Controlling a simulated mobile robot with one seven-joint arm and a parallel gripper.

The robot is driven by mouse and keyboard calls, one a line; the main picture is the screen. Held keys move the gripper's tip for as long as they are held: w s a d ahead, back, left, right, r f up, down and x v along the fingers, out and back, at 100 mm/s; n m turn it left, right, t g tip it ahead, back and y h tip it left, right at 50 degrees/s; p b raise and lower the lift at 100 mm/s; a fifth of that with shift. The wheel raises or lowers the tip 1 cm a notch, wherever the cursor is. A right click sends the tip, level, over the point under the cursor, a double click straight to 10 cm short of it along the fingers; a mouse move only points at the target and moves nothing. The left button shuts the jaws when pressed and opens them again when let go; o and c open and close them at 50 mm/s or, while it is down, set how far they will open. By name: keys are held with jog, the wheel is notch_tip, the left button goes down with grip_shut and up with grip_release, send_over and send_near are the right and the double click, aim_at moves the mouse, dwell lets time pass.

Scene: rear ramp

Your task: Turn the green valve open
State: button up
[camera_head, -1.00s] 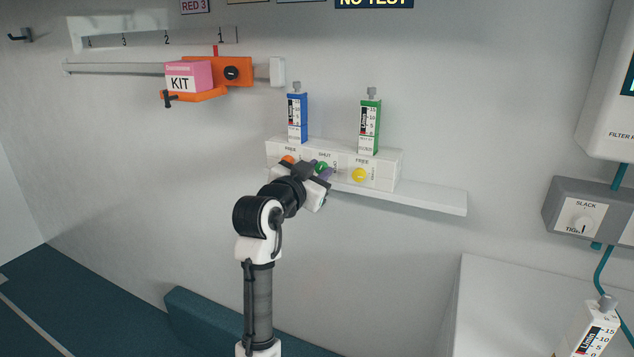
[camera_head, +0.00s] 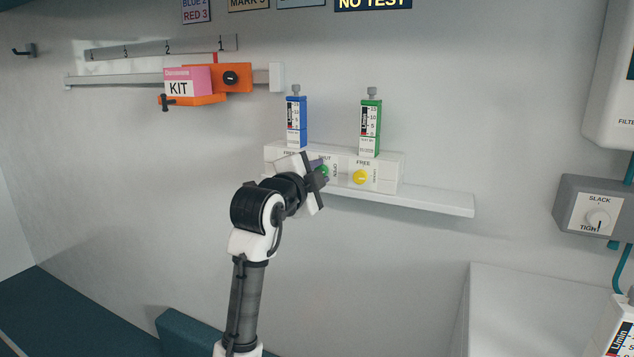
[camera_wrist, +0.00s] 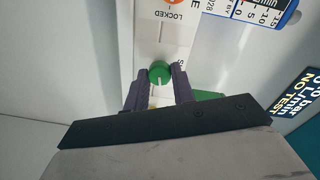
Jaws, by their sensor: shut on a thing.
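The green valve (camera_head: 324,171) is a small round knob on the white wall panel (camera_head: 392,172), under a SHUT label. My gripper (camera_head: 322,174) covers part of it in the head view. In the wrist view the green valve (camera_wrist: 159,70) sits between the two purple fingertips of my gripper (camera_wrist: 159,78), which are shut on its sides. A pale mark shows on the knob's face. My gripper's body is rolled to a steep tilt in the head view. The knob's exact turn angle is hard to tell.
A yellow knob (camera_head: 360,177) is close right of the green valve. An orange knob (camera_wrist: 174,4) shows at the wrist view's top edge. Blue (camera_head: 296,120) and green (camera_head: 370,127) flowmeters stand above the panel. A narrow white shelf (camera_head: 440,203) juts out below.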

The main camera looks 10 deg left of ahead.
jog(key=shift+m+b, duration=0.5)
jog(key=shift+m, duration=0.7)
jog(key=o, duration=1)
jog(key=b+v, duration=0.1)
jog(key=v, duration=1.2)
jog(key=shift+s, duration=0.4)
jog(key=shift+a+r, duration=0.1)
